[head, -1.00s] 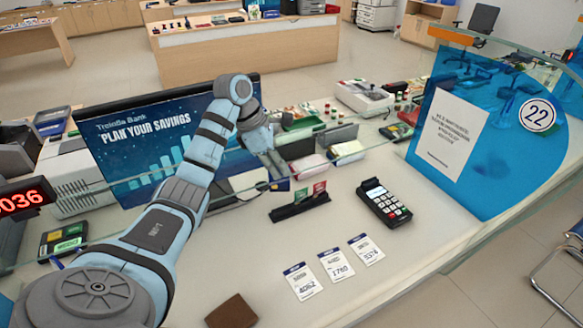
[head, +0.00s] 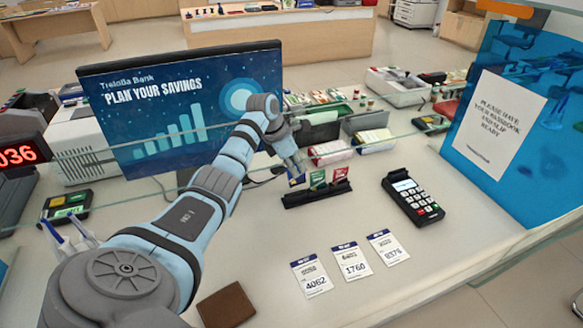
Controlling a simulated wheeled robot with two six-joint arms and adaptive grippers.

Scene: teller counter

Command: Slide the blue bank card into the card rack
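My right gripper is out of view.
A card terminal (head: 413,198) stands right of the rack. Several numbered slips, one being (head: 351,260), and a brown wallet (head: 226,306) lie in front. A glass edge and a savings screen (head: 185,105) stand behind. The counter before the rack is clear.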

